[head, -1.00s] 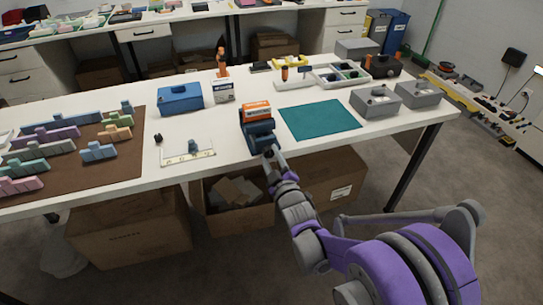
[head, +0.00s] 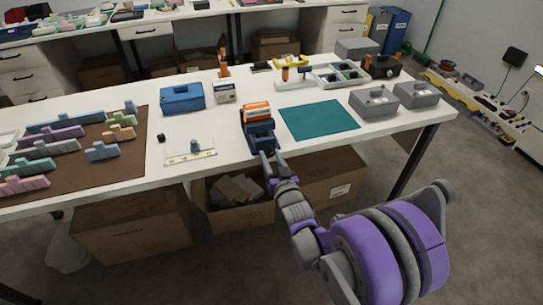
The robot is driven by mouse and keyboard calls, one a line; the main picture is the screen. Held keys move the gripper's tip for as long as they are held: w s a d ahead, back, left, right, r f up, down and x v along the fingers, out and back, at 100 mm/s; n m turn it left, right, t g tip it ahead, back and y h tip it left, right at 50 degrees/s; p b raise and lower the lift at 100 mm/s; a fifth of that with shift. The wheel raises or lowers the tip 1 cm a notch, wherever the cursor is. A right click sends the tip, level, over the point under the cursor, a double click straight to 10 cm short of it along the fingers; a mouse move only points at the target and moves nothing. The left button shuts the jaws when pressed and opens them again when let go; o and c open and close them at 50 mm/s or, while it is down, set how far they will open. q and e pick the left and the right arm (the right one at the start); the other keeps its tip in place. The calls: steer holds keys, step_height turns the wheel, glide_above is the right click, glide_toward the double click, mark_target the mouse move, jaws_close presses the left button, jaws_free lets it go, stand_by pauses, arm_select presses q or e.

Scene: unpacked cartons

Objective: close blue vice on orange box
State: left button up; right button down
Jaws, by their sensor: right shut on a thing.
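The blue vice (head: 259,135) stands near the front edge of the white table. The orange box (head: 256,112) sits upright at the vice's far end, between its jaws as far as I can see; any small gap there is too small to tell. My right gripper (head: 269,156) is at the near end of the vice, at the table's front edge. Its two fingers are shut on the vice handle, which is mostly hidden by them. My left gripper is not in view.
A teal mat (head: 319,119) lies right of the vice, with grey boxes (head: 373,102) beyond it. A white plate with a small blue part (head: 190,153) lies to the left. A blue toolbox (head: 182,97) stands behind. Open cartons (head: 241,216) are under the table.

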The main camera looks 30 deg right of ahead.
steer(key=m+p, duration=0.1)
steer(key=m, duration=0.4)
steer(key=shift+m, duration=0.3)
steer(key=m+p, duration=0.1)
steer(key=m, duration=0.4)
stand_by(0.4)
steer(key=shift+c, duration=1.9)
jaws_free()
steer(key=shift+s, duration=0.1)
steer(key=v, duration=1)
steer(key=shift+s, duration=0.3)
steer(key=shift+a, duration=0.15)
